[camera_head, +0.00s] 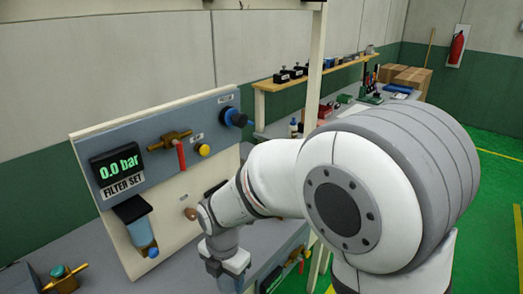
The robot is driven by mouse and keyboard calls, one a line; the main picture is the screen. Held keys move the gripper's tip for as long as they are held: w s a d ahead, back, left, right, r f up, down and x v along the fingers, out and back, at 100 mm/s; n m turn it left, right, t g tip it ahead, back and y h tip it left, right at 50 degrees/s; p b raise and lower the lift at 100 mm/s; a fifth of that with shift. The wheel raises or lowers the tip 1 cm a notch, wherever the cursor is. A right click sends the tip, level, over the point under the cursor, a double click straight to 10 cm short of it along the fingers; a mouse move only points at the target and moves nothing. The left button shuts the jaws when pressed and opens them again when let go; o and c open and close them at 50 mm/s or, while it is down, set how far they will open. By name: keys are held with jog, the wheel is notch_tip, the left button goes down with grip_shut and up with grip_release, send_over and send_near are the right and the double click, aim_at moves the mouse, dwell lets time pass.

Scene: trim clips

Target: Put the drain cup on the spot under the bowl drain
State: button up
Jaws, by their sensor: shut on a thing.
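The filter bowl (140,231) is a translucent blue cup shape under a dark head, on the cream lower part of the tilted filter panel. A small blue knob (153,253) sits at its lower end, perhaps the drain. My gripper (236,266) is low in the picture, right of the bowl and apart from it, pointing down over the grey bench. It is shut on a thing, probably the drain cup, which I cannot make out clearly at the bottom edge. The spot under the drain cannot be made out.
The panel (190,125) carries a 0.0 bar display (117,165), a brass valve with a red handle (181,153), a yellow knob (203,150) and a blue knob (234,117). A brass fitting (63,279) lies at the lower left. Grey bench (188,264) shows between bowl and gripper.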

jog(key=w+d+f+m, duration=0.4)
jog(key=d+m, duration=0.3)
jog(key=m, duration=0.3)
jog(key=w+d+f+m, duration=0.5)
jog(key=d+m, duration=0.3)
jog(key=m, duration=0.1)
jog(key=w+d+f+m, duration=0.5)
jog(key=d+m, duration=0.3)
jog(key=m, duration=0.2)
jog(key=shift+d+m, duration=0.15)
jog(key=shift+m, duration=0.15)
